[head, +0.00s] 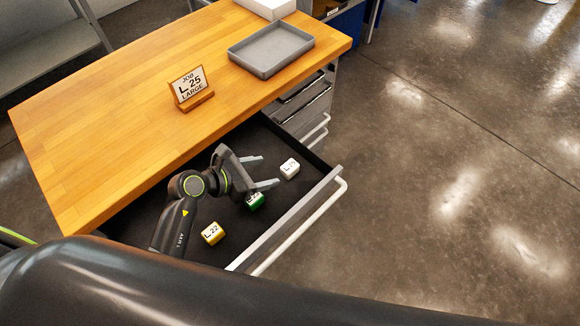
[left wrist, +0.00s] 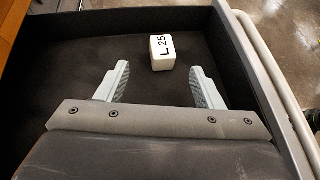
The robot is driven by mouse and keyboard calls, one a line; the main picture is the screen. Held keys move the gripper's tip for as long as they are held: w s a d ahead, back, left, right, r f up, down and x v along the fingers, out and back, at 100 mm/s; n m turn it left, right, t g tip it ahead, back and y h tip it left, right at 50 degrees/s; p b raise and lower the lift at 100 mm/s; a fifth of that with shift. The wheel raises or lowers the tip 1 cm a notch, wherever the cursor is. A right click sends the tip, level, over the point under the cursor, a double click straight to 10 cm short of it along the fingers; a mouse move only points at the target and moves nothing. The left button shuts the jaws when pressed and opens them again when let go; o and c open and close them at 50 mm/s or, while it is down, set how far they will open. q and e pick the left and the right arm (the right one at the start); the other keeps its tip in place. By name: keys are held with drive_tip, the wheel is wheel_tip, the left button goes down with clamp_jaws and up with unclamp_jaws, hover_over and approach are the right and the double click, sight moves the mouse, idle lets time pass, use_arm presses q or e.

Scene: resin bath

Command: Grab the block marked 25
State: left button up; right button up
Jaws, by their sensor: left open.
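The white block (head: 290,168) lies in the open drawer, toward its far right corner in the head view. In the left wrist view the white block (left wrist: 162,52) reads "L 25" on its top face. My left gripper (head: 266,171) is open and empty inside the drawer area. The white block lies ahead of its fingertips, between their lines, apart from both fingers. A green block (head: 255,200) lies partly under my left gripper, its marking mostly hidden. A yellow block (head: 213,233) marked "L 22" lies nearer. My right gripper is not in view.
The black drawer (head: 160,200) has a pale front with a bar handle (head: 300,228). On the wooden table (head: 110,120) stand a sign (head: 190,88) reading "JOB L 25 LARGE", a grey tray (head: 271,50) that looks empty, and a white box (head: 266,8).

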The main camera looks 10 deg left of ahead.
sight(290, 166)
use_arm(q)
drive_tip(key=shift+d+r+p+x, duration=0.15)
drive_tip(key=shift+p+x, duration=0.1)
drive_tip(key=shift+x, duration=1.5)
drive_tip(key=shift+d+r+p+x, duration=0.1)
drive_tip(key=shift+r+p+x, duration=0.1)
drive_tip(key=shift+x, duration=1.5)
drive_tip(key=shift+f, duration=0.1)
drive_tip(key=shift+s, duration=0.1)
drive_tip(key=c, duration=1.2)
